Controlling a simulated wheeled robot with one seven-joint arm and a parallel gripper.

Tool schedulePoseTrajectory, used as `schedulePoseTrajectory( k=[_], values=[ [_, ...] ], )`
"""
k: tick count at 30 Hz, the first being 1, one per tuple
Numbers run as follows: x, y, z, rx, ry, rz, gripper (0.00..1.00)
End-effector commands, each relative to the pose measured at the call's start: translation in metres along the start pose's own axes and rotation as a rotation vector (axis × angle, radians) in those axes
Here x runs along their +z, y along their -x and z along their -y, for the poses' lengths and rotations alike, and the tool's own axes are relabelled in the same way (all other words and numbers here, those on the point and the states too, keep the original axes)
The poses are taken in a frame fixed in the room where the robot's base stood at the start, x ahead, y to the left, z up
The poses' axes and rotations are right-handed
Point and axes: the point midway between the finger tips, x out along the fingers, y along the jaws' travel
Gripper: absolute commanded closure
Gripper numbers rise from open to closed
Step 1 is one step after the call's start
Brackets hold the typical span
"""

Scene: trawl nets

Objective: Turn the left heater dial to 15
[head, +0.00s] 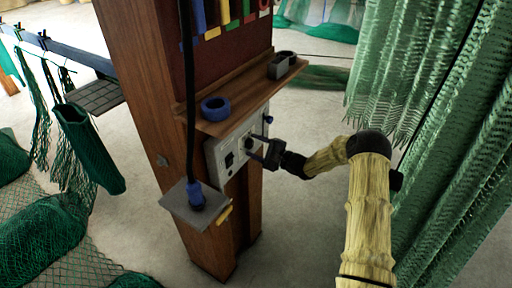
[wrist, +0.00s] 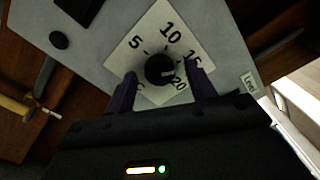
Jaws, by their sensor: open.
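The heater dial (wrist: 160,69) is a round black knob on a white scale plate (wrist: 151,35) marked 5, 10, 15 and 20. A faint light mark on the knob seems to face right, towards the 15–20 side; its exact reading is unclear. My gripper (wrist: 161,84) is open, one dark finger on each side of the knob; I cannot tell whether they touch it. In the head view my gripper (head: 257,147) is at the pale control panel (head: 217,156) on the wooden post, partly covering the dial area.
A wooden shelf (head: 235,103) with a blue ring (head: 215,108) and a grey holder (head: 282,66) juts out above the panel. A black cable (head: 188,120) runs down to a grey ledge (head: 181,205). Green nets (head: 440,110) hang close at the right.

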Motion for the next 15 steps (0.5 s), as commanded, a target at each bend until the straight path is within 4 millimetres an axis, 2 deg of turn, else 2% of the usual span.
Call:
schedulePoseTrajectory(
  k=[7, 15],
  values=[
    [-0.001, 0.013, 0.000, 0.000, 0.001, -0.001, 0.44],
    [-0.002, 0.061, -0.002, -0.001, 0.001, -0.003, 0.44]
  ],
)
